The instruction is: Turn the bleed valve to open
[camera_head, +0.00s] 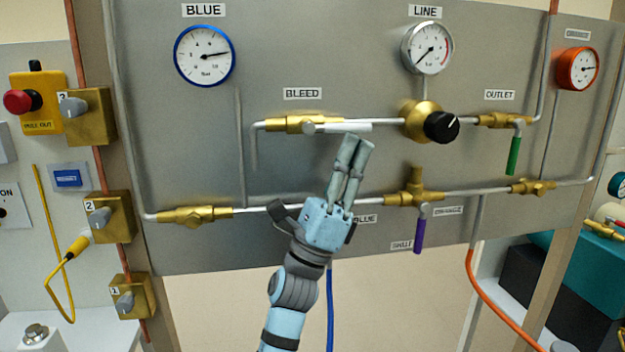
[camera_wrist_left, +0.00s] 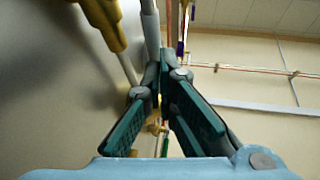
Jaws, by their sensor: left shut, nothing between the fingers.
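The bleed valve is a brass body (camera_head: 300,123) on the upper pipe, under the BLEED label (camera_head: 302,93). Its white lever (camera_head: 345,127) points right and lies along the pipe, roughly horizontal. My left gripper (camera_head: 358,142) is shut and empty. Its fingertips point up, just below the right part of the lever; I cannot tell if they touch it. In the left wrist view the fingers (camera_wrist_left: 165,75) converge ahead, close to the panel, with a brass fitting and pale rods near them. My right gripper is not in view.
A black knob (camera_head: 441,127) on a brass regulator is right of the lever. The lower pipe (camera_head: 305,206) passes behind my gripper. The panel left of the bleed valve is mostly clear.

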